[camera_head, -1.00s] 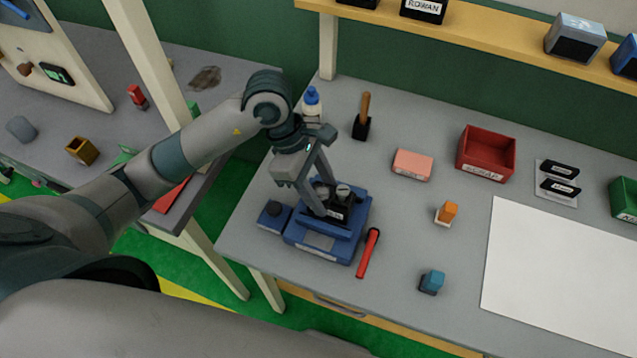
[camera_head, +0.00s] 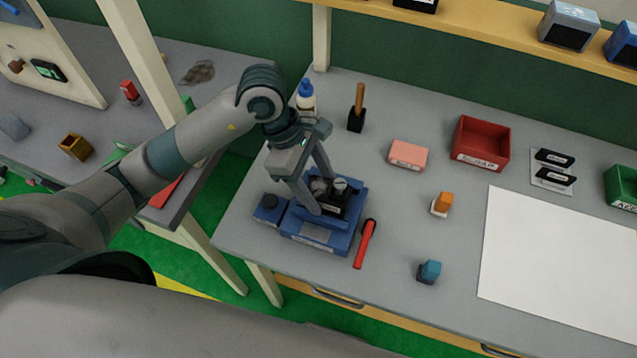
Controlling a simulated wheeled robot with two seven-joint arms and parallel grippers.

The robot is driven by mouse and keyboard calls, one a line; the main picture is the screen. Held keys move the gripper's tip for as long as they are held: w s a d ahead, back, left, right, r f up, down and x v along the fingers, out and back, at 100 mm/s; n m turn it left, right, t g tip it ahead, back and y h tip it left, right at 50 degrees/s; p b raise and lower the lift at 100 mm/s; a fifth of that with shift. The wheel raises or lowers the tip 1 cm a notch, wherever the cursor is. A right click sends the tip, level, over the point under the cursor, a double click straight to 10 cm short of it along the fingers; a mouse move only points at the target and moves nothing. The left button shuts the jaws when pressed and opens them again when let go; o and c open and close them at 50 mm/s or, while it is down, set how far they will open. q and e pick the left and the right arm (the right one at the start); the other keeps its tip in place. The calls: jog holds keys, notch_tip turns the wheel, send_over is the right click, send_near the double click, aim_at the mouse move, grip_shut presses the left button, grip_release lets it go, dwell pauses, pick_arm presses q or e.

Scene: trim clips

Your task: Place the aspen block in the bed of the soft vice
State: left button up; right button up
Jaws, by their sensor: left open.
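The soft vice (camera_head: 318,243) is a blue device near the left end of the grey bench. A dark block with a pale label (camera_head: 331,209) sits in its bed between the jaws, partly hidden by my fingers. The label is too small to read, so I cannot tell whether it is the aspen block. My left gripper (camera_head: 323,194) is open, pointing down, with its fingers apart at the block. Whether they touch it is unclear. My right gripper is out of view.
A red-handled tool (camera_head: 365,243) lies just right of the vice. Orange (camera_head: 442,203) and blue (camera_head: 429,270) small blocks, a pink block (camera_head: 408,154), a red bin (camera_head: 482,143) and a white sheet (camera_head: 560,270) lie further right.

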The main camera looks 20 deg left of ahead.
pick_arm(q)
jog(key=shift+w+r, duration=0.15)
jog(key=shift+r+p, duration=0.3)
jog(key=shift+p, duration=0.05)
jog(key=p+v, duration=0.3)
jog(key=v, duration=0.8)
jog(key=shift+a+r, duration=0.2)
jog(key=shift+a, duration=0.05)
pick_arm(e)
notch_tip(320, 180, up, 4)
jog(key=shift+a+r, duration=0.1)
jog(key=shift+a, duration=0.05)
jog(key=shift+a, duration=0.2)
